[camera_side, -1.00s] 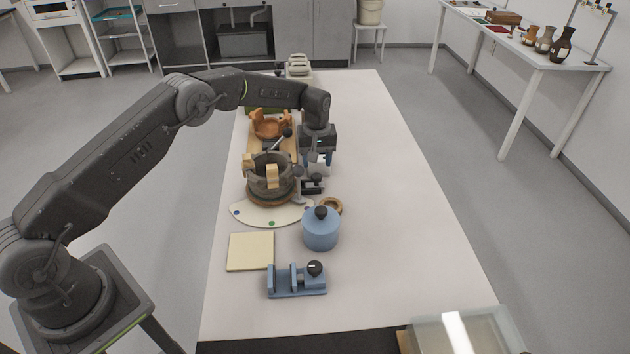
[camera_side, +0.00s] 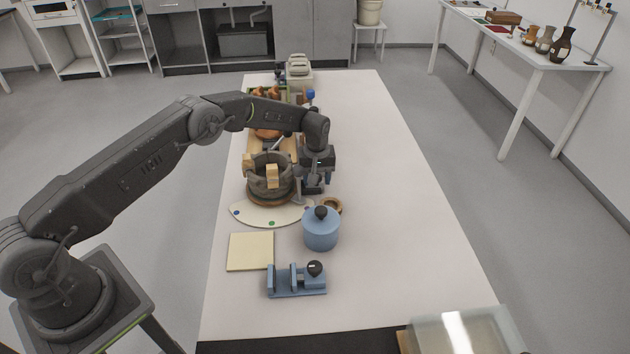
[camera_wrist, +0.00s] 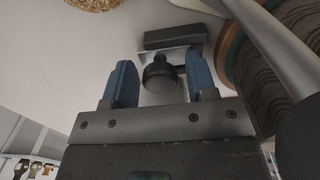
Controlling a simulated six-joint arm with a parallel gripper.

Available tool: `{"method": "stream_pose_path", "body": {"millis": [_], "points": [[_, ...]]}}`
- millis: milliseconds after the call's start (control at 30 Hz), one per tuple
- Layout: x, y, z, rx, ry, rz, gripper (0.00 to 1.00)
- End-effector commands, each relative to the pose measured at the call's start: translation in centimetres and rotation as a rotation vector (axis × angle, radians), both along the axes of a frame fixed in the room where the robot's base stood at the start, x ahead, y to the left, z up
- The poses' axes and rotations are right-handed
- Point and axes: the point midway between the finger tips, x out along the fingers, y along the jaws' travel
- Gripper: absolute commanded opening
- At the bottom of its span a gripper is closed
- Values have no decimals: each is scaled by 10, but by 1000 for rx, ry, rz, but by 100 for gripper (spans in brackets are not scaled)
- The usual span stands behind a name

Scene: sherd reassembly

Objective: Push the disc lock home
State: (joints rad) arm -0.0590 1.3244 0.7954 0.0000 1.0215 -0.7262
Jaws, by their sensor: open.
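The disc lock (camera_side: 313,190) is a small dark fitting on the table, at the right of the grey vessel (camera_side: 262,180) and its round brown disc (camera_side: 268,201). In the wrist view its round black knob (camera_wrist: 158,74) shows, with a pale metal bracket and a dark block (camera_wrist: 175,38) beyond it. My gripper (camera_side: 315,179) is right over the lock. In the wrist view its two blue fingers (camera_wrist: 161,82) stand apart, one on each side of the knob. I cannot tell whether they touch it. The gripper hides part of the lock in the side view.
The vessel's ribbed wall (camera_wrist: 260,80) and a grey rod (camera_wrist: 275,45) are close on the right in the wrist view. A blue lidded jar (camera_side: 320,232), a ring (camera_side: 332,205), a pale pad (camera_side: 250,252) and a blue clamp (camera_side: 297,283) are nearer the camera. The table's right side (camera_side: 400,210) is clear.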

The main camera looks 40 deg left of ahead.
Motion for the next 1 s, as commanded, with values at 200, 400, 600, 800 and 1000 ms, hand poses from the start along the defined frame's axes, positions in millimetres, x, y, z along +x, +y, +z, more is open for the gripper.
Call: {"method": "stream_pose_path", "body": {"millis": [200, 400, 600, 800, 1000], "points": [[0, 0, 0, 0, 0, 0, 34], [0, 0, 0, 0, 0, 0, 21], [-3, 3, 0, 0, 0, 0, 21], [-7, 8, 1, 0, 0, 1, 21], [-11, 12, 1, 1, -1, 2, 21]]}}
